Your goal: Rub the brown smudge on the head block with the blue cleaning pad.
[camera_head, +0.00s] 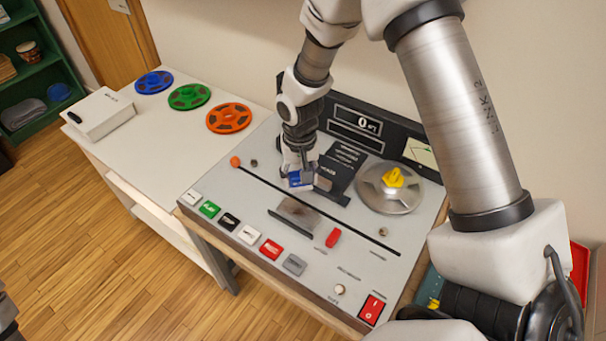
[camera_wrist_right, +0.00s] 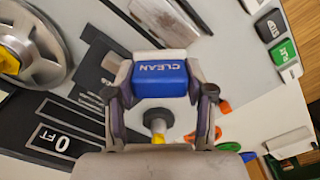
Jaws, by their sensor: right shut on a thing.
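My right gripper (camera_head: 299,163) is shut on the blue cleaning pad (camera_head: 300,179), over the tape machine's grey top. In the right wrist view the pad (camera_wrist_right: 160,80), marked CLEAN, sits between the two fingers. A black block with pale lettering (camera_head: 342,168) stands just right of the pad in the head view. A metal plate with a brownish tone (camera_head: 296,214) lies in front of the pad; I cannot tell whether this is the head block or its smudge. Whether the pad touches anything below is unclear. My left gripper is not clearly in view.
A silver reel hub with a yellow knob (camera_head: 388,187) is right of the black block. Blue, green and orange reels (camera_head: 229,118) and a white box (camera_head: 103,113) lie on the left table.

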